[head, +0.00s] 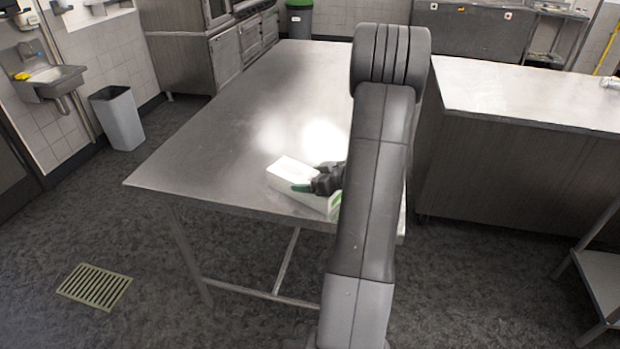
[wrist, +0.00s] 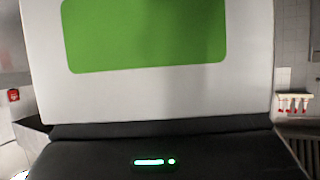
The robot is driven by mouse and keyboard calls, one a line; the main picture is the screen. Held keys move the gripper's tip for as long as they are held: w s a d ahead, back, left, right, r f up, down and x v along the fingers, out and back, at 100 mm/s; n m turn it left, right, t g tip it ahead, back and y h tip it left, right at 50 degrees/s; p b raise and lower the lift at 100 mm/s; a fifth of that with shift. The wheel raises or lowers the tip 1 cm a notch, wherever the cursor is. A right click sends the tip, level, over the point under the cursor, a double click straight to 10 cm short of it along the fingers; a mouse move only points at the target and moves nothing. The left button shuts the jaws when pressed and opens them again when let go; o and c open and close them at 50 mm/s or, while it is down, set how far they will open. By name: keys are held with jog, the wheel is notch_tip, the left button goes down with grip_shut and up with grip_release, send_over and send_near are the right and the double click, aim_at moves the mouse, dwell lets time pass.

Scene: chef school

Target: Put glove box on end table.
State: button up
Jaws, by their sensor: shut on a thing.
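The glove box, a white carton with green markings (head: 289,170), is at the near edge of a long steel table (head: 215,130). My gripper (head: 318,184) is shut on it; my arm hides the box's right part. I cannot tell whether the box rests on the tabletop or is just above it. In the wrist view the white box (wrist: 250,85) with a green panel fills most of the picture, close against my gripper. I cannot tell which piece of furniture is the end table.
A second counter (head: 530,92) stands to the right. A grey bin (head: 118,118) and a sink (head: 50,80) are at the left wall. A floor drain grate (head: 94,287) lies at the lower left. Part of a shelf unit (head: 603,275) shows at the right edge. The floor at left is open.

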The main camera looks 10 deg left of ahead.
jog(key=o, duration=1.2)
jog(key=shift+c, duration=0.2)
jog(key=shift+r, duration=0.2)
jog(key=v, duration=1.2)
jog(key=shift+f, duration=0.15)
jog(key=x, duration=1.2)
